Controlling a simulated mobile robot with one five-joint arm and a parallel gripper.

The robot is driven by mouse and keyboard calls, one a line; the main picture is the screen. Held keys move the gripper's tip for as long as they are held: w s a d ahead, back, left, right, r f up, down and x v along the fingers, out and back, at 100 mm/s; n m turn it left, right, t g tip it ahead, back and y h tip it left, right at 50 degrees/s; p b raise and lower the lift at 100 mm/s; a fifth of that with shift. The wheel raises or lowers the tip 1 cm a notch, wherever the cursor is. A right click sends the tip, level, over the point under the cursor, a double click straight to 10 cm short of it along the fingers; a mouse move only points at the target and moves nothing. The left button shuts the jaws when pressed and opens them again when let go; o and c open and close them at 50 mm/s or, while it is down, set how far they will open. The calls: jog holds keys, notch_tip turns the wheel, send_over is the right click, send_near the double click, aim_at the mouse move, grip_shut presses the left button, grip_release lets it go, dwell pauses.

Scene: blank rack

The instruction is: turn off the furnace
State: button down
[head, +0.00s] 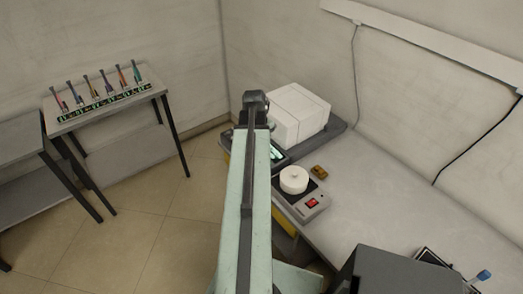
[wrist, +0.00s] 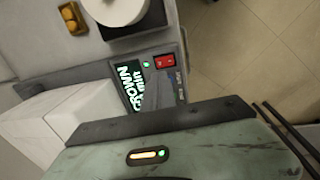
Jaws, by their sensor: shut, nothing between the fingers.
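The furnace is a white box (head: 298,115) on a dark grey base, standing on the bench; its white body (wrist: 65,125) also fills the left of the wrist view. Its front panel shows a lit display (wrist: 128,85) with pale green text, a green light (wrist: 146,64) and a red rocker switch (wrist: 165,62). My gripper (wrist: 153,80) is shut and empty. Its grey fingers lie over the panel in the picture, just below the green light and beside the switch. I cannot tell whether they touch. In the head view my arm hides part of the panel.
A hotplate (head: 312,214) with a white round vessel (head: 293,180) and its own red switch stands beside the furnace. A small amber dish (head: 320,171) lies behind it. A side table with a rack of tools (head: 102,103) stands left. Floor between is clear.

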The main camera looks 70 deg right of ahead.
jog(key=f+b, duration=0.4)
jog(key=f, duration=0.1)
jog(key=f+b, duration=0.2)
jog(key=shift+s+d+f, duration=0.25)
jog(key=shift+d+f, duration=0.1)
jog(key=shift+r, duration=0.1)
